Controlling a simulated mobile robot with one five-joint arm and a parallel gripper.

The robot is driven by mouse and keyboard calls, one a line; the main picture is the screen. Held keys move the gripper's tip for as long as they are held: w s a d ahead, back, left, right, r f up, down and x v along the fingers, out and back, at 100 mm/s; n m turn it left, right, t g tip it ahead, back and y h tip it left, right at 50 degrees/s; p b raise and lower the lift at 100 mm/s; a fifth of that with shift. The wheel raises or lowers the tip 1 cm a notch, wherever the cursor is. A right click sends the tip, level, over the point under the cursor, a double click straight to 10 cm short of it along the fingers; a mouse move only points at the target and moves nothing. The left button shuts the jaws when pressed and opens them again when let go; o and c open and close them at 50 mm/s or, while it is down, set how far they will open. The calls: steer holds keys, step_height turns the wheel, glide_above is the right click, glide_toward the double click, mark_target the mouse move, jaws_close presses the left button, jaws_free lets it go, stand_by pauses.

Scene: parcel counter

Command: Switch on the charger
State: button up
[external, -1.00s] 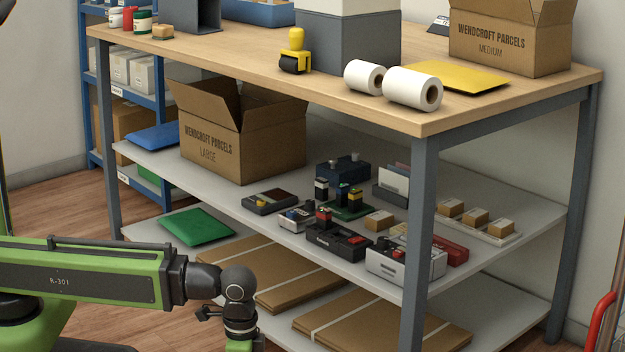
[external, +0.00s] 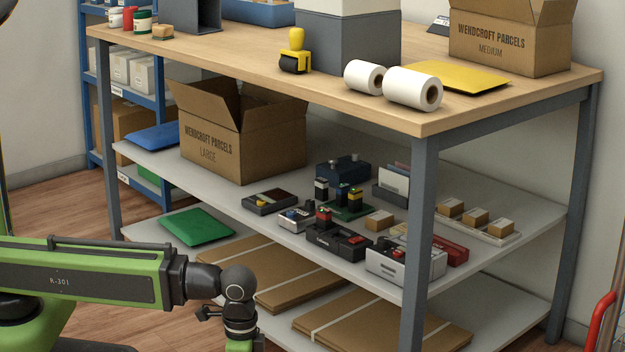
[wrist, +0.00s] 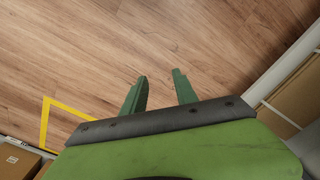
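Several small electrical devices stand on the middle shelf in the external view. A black unit (external: 337,243) near the shelf's front edge has a pale label and a red-and-black block in it; it looks like a charger. A green base (external: 349,210) with upright packs, a blue unit (external: 343,176) and a grey-white unit (external: 297,216) stand around it. I cannot tell any switch's state. My gripper is low in front of the bench, mostly cut off by the lower edge. In the wrist view my gripper (wrist: 159,88) is open and empty, its green fingers apart above bare floor.
The bench's front leg (external: 418,240) and tabletop (external: 290,70) bound the shelf (external: 240,210). A large open carton (external: 215,135) stands left of the devices. Flat cardboard (external: 380,320) lies on the bottom shelf. Yellow floor tape (wrist: 45,125) marks the wooden floor.

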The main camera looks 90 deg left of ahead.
steer(key=shift+c, duration=1.2)
steer(key=shift+w+n, duration=0.3)
steer(key=shift+n, duration=0.1)
steer(key=shift+c, duration=1.1)
steer(key=w+a+n+t, duration=0.1)
steer(key=w, duration=0.1)
steer(key=w+a+r+n+t+y, duration=0.1)
steer(key=w+a, duration=0.1)
steer(key=w+a+r+n+t+y, duration=0.1)
steer(key=w, duration=0.2)
steer(key=shift+w+a+t, duration=0.1)
steer(key=shift+a+t, duration=0.25)
steer(key=shift+t, duration=0.05)
jaws_close()
steer(key=w+a+r+n+t+y+p, duration=0.2)
steer(key=w+a+r+t+y+p, duration=0.15)
steer(key=a+r, duration=0.6)
steer(key=w+a+r+n+t+y+p, duration=0.25)
steer(key=w+a+r, duration=0.25)
steer(key=a+r, duration=0.45)
steer(key=s+a+r+y+p, duration=0.1)
steer(key=s+a+r+p, duration=0.1)
steer(key=a, duration=0.7)
steer(key=shift+s+a+r+n+y, duration=0.15)
steer(key=shift+s+a+n+y, duration=0.2)
steer(key=shift+s, duration=0.45)
steer(key=shift+d, duration=0.1)
